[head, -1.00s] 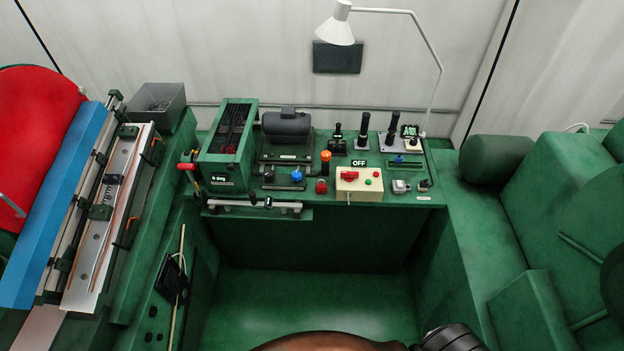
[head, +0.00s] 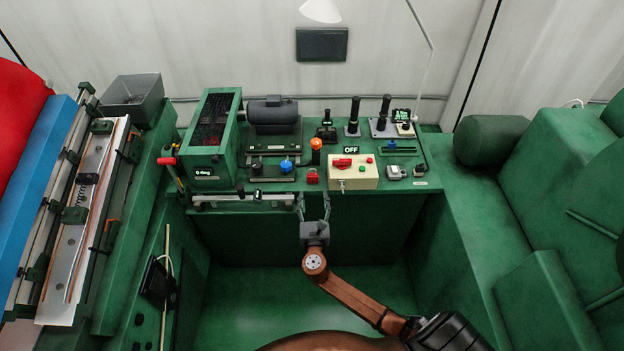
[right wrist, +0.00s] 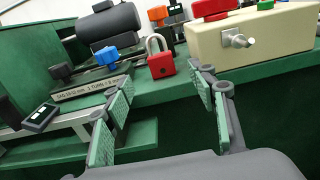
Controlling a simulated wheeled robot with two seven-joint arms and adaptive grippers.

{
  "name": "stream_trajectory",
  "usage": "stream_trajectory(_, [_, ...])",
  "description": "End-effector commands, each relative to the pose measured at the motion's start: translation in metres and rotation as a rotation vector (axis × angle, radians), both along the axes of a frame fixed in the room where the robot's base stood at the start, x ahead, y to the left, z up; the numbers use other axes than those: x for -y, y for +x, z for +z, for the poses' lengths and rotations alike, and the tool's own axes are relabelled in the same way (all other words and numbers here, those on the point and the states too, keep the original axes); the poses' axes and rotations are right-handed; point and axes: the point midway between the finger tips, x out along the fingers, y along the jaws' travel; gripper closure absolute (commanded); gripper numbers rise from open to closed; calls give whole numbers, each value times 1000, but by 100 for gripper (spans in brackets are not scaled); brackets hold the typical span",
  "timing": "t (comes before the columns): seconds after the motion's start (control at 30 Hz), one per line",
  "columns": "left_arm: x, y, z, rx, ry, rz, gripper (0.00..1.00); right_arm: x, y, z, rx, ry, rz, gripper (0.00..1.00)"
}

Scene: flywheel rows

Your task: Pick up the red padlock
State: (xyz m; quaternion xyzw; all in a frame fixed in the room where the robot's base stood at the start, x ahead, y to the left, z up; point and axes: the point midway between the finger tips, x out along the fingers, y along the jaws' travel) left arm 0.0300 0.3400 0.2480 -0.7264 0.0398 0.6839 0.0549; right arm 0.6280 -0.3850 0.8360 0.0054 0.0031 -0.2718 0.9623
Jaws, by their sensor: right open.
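The red padlock (head: 313,177) is small and stands near the front edge of the green bench (head: 428,178), left of the cream switch box (head: 368,177). In the right wrist view the padlock (right wrist: 161,66) shows its red body and grey shackle on top, ahead of and between the fingers. My right gripper (head: 314,200) is open and empty, just in front of the bench edge and short of the padlock. Its fingers (right wrist: 166,112) are spread wide in the right wrist view, with green pads. My left gripper is not in view.
The cream box with a red switch and an OFF sign (head: 351,155) stands right of the padlock. A blue knob (head: 286,165) is to the left and an orange-topped post (head: 316,145) behind. A metal bar (head: 243,198) runs along the bench front at left.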

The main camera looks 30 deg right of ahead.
Motion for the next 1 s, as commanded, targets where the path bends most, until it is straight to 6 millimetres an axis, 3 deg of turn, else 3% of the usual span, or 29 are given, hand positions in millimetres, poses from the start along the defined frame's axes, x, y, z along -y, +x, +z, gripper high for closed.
stream_trajectory(0.37, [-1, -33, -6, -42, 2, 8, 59, 17, 29, 5, 4, -16, 0, 48])
stream_trajectory(0.67, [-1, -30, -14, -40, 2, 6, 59, 38, 63, 4, 2, -15, 0, 48])
stream_trajectory(0.9, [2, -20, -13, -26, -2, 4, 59, 39, 66, 5, 3, -12, 1, 48])
stream_trajectory(1.0, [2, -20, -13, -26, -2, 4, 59, 39, 65, 5, 3, -12, 1, 55])
